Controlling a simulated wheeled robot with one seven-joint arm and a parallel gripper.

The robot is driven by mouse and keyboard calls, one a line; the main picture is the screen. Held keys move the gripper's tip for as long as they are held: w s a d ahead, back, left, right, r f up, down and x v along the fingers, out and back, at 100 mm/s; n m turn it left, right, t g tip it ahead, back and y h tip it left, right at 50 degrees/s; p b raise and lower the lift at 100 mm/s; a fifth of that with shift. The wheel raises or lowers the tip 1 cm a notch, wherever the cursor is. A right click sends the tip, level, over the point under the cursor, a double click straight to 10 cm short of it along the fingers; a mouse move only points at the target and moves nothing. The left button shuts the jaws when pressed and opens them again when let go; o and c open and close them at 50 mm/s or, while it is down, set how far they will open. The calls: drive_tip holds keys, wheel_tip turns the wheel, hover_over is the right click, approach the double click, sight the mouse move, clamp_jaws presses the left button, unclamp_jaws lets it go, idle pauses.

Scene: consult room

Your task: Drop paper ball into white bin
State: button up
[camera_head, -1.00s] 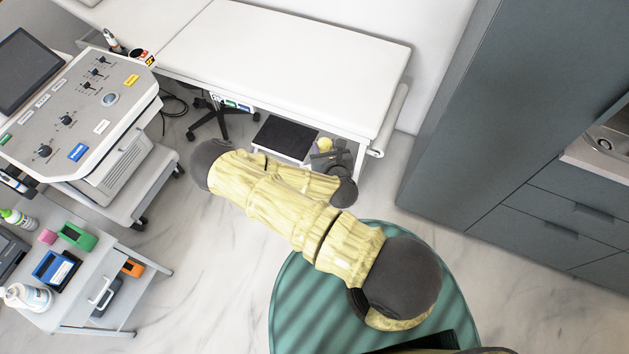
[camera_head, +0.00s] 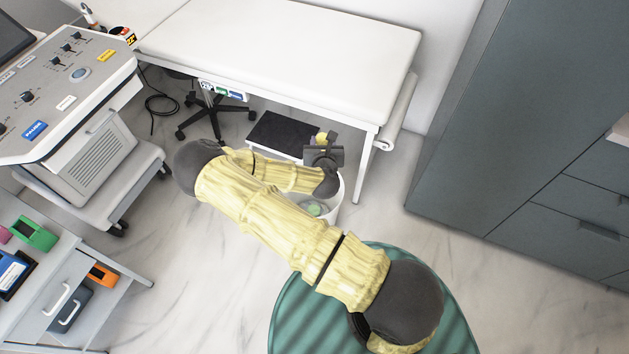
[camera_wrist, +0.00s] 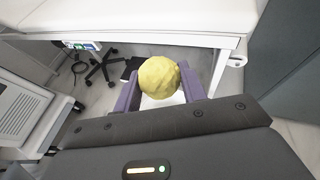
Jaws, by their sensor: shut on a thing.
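The yellow crumpled paper ball (camera_wrist: 158,80) is held between the two purple fingers of my gripper (camera_wrist: 158,74) in the wrist view. In the head view my gripper (camera_head: 325,143) is at the far end of my arm, by the near side of the white couch. The white bin (camera_head: 339,203) stands on the floor below and just nearer than the gripper, partly hidden by my arm. Something greenish shows inside it. I cannot tell whether the ball is directly over the bin opening.
The white couch (camera_head: 290,40) and its leg (camera_head: 367,150) stand behind the gripper. A black-topped step (camera_head: 283,133) and a wheeled base (camera_head: 218,115) are under it. A device cart (camera_head: 85,150) is left, a green round seat (camera_head: 300,310) near, grey cabinets (camera_head: 500,130) right.

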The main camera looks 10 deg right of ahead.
drive_tip(key=w+f+m+h+b, duration=0.1)
drive_tip(key=w+f+h+b, duration=0.1)
drive_tip(key=f+b, duration=1.1)
drive_tip(key=w+a+f+m+g+h+b, duration=0.1)
drive_tip(key=w+f+b, duration=0.4)
drive_tip(key=f+b, duration=0.8)
drive_tip(key=m+h+b, duration=0.1)
drive_tip(key=b, duration=0.6)
drive_tip(key=shift+m, duration=0.3)
drive_tip(key=shift+f+g, duration=0.1)
drive_tip(key=shift+g, duration=0.2)
wheel_tip(320, 180, down, 6)
drive_tip(key=b, duration=0.6)
drive_tip(key=shift+b, duration=0.3)
